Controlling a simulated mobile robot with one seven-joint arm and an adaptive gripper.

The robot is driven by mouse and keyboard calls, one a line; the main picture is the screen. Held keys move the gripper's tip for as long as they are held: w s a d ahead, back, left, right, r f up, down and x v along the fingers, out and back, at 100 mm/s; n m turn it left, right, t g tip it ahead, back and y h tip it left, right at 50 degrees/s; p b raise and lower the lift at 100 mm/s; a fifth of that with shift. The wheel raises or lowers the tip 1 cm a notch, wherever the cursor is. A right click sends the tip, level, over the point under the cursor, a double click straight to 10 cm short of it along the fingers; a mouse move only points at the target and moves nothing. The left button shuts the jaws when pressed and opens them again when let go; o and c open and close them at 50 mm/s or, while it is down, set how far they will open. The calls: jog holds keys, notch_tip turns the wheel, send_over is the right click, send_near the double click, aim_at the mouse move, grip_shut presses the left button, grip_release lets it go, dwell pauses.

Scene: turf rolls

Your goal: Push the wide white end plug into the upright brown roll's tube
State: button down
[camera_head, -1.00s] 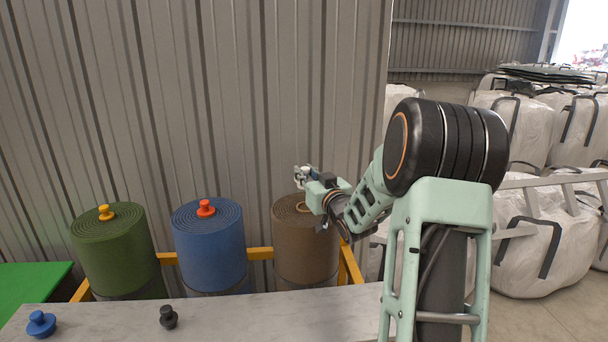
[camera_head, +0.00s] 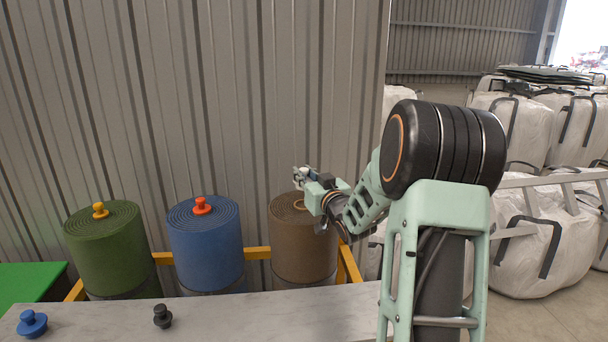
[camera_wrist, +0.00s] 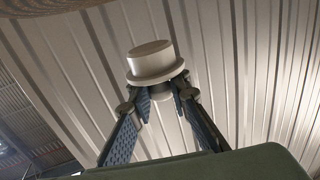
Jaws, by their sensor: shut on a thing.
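The wide white end plug (camera_wrist: 152,62) is held between my gripper's fingertips (camera_wrist: 155,98), which are shut on its narrow knob; its broad flange and wide end point away from the fingers. In the head view my gripper (camera_head: 302,176) is above the far left part of the upright brown roll (camera_head: 303,245), and the plug (camera_head: 299,172) shows small and pale there, apart from the roll. The roll's tube opening (camera_head: 302,204) shows as a lighter ring in its top, partly hidden by my gripper and wrist.
A blue roll (camera_head: 205,245) with an orange plug (camera_head: 202,205) and a green roll (camera_head: 106,250) with a yellow plug (camera_head: 100,210) stand left. A grey bench (camera_head: 235,318) holds a blue plug (camera_head: 32,323) and a black plug (camera_head: 162,316).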

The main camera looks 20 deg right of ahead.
jog(key=shift+f+b, duration=1.55)
jog(key=shift+f, duration=0.5)
jog(key=shift+b, duration=0.6)
jog(key=shift+f+b, duration=1.65)
jog(key=c, duration=1.7)
grip_release()
jog(key=shift+c, duration=0.2)
jog(key=s, duration=1.2)
jog(key=shift+a+r, duration=0.1)
